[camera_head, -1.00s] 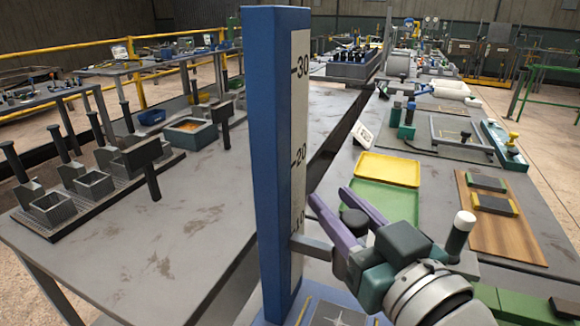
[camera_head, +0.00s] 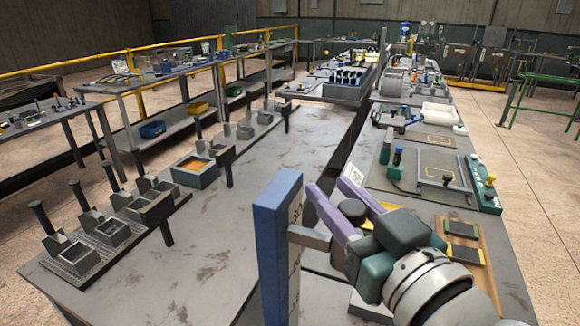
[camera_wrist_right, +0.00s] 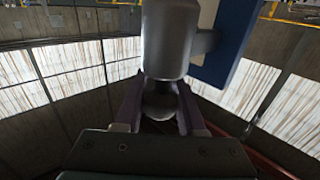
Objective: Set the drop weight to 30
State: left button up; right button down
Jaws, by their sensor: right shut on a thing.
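The drop weight stand is a blue upright column (camera_head: 268,250) with a white number scale (camera_head: 295,272) on its right face, seen at a steep angle in the head view. A grey bracket (camera_head: 312,238) sticks out from the scale face in the column's upper part. A mark reading about 30 shows near it, but the exact reading is unclear. My right gripper (camera_head: 333,190) has its purple fingers around a dark round knob (camera_head: 352,211). In the right wrist view the knob (camera_wrist_right: 159,103) sits between the fingers, under a grey cylinder (camera_wrist_right: 170,40). My left gripper is out of view.
A long grey bench (camera_head: 235,245) lies left of the column, with a row of small grey trays and dark handles. Right of my arm are a wooden board (camera_head: 480,255) and a framed fixture (camera_head: 440,180). The bench's middle is clear.

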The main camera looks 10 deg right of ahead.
aim_at(360, 224)
jog(key=c, duration=0.5)
grip_release()
jog(key=s, duration=0.3)
jog(key=s+d+b, duration=0.1)
jog(key=s, duration=0.1)
jog(key=s+b, duration=0.1)
jog(key=s, duration=0.2)
jog(key=shift+s+d+f, duration=0.15)
jog(key=shift+s+d, duration=0.15)
jog(key=shift+d, duration=0.05)
jog(key=shift+s+d, duration=0.1)
jog(key=shift+s, duration=0.5)
